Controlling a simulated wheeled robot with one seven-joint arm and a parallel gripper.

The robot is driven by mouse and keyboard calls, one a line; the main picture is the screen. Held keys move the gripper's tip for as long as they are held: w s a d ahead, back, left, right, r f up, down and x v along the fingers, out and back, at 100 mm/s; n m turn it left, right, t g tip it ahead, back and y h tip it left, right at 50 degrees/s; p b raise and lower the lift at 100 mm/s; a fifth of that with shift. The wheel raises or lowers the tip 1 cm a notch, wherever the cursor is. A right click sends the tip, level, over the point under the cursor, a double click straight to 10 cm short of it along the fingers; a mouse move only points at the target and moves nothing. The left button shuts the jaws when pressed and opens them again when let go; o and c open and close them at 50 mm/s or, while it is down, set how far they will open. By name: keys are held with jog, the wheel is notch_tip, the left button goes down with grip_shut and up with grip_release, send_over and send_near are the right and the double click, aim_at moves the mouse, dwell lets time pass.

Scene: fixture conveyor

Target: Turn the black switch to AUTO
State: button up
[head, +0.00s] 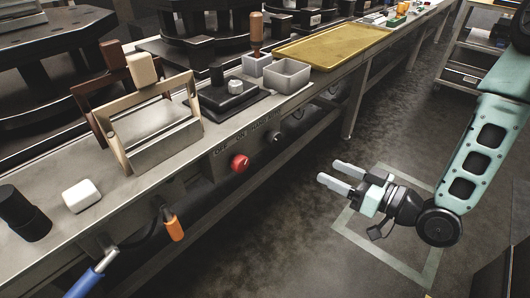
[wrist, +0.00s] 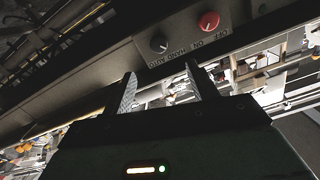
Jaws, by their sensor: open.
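The black switch (wrist: 158,43) is a round dark knob on the front panel of the bench, seen upside down in the wrist view. The upside-down words HAND and AUTO are printed beside it. Which word it points to is too small to tell. In the head view the black switch (head: 278,137) is a small dark knob under the bench edge. My gripper (head: 330,171) is open and empty, in front of the panel and apart from it. In the wrist view the fingers of my gripper (wrist: 160,70) stand to either side below the switch.
A red knob (head: 240,163), marked OFF and ON, sits beside the black switch. The bench (head: 215,148) carries a wooden-handled frame, a grey bin (head: 287,77) and a yellow tray (head: 333,46). An orange-handled tool (head: 173,224) hangs at the front. The floor before the panel is clear.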

jog(key=b, duration=1.1)
send_near(277, 141)
jog(key=shift+m+y, duration=0.3)
jog(key=x, duration=1)
jog(key=shift+w+f, duration=0.15)
jog(key=shift+f, duration=0.1)
jog(key=shift+c, duration=0.4)
jog(key=c, duration=0.9)
